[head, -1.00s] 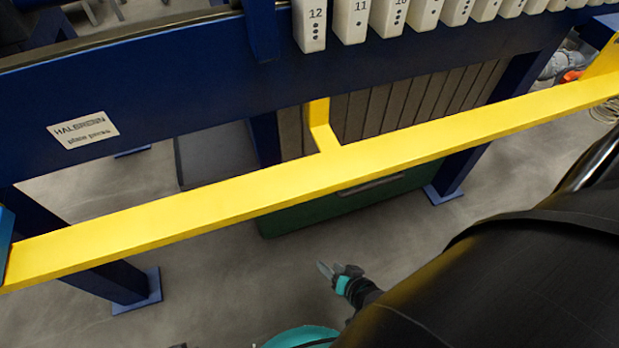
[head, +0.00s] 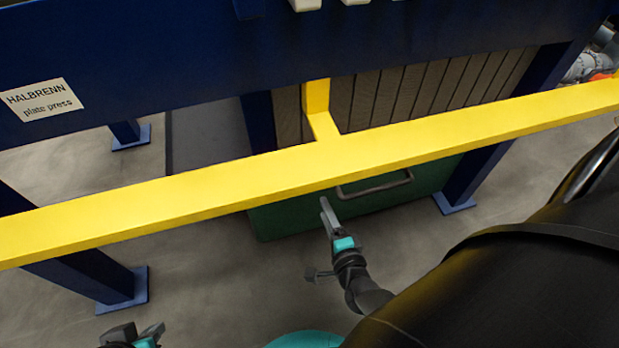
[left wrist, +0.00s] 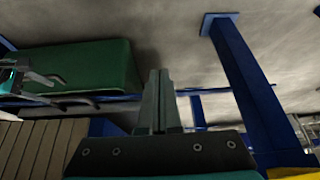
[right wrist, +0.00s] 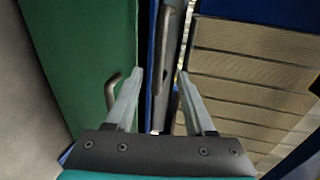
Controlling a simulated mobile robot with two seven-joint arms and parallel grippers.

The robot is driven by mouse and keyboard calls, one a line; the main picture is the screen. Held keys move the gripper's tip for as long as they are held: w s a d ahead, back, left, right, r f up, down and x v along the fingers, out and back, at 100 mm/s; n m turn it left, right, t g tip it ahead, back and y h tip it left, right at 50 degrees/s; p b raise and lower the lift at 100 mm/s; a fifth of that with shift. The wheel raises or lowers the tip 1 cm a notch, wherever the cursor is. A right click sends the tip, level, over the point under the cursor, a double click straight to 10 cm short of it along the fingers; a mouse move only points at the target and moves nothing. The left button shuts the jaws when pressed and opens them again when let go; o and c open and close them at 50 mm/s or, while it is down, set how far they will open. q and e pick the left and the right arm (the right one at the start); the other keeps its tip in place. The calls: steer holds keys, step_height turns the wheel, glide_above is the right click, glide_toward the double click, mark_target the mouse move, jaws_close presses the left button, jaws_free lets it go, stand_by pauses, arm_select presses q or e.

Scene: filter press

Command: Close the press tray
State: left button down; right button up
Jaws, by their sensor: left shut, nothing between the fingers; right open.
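The green press tray (head: 290,219) sits low under the press, below the yellow bar, partly hidden by it. Its grey handle (head: 376,188) shows just below the bar. How far the tray is out I cannot tell. My right gripper (head: 325,205) is in front of the tray, left of the handle. In the right wrist view the right gripper (right wrist: 160,74) is open and empty, its left finger near a bent handle end (right wrist: 112,90). My left gripper (left wrist: 158,74) is shut and empty, apart from the tray (left wrist: 95,62); it is low at the left in the head view.
The long yellow bar (head: 200,195) crosses between me and the press. Blue legs (head: 105,285) stand on both sides. Upright filter plates (head: 430,90) hang above the tray. The grey floor (head: 220,280) in front is clear.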

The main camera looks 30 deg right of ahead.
steer(key=shift+b+x, duration=2.3)
steer(key=shift+x, duration=3.45)
arm_select(q)
steer(key=w+d+r+t+h, duration=0.1)
steer(key=w+d+t+h, duration=0.1)
steer(key=d+t, duration=0.3)
steer(key=w+d+r+t+h+b, duration=0.1)
steer(key=w+d+t+h, duration=0.1)
steer(key=d+t, duration=0.3)
steer(key=shift+w+r+h, duration=0.15)
steer(key=shift+r+h, duration=0.1)
steer(key=shift+h, duration=0.35)
arm_select(e)
steer(key=shift+x, duration=1.2)
arm_select(q)
steer(key=shift+d, duration=0.1)
arm_select(e)
jaws_close()
steer(key=shift+f, duration=0.1)
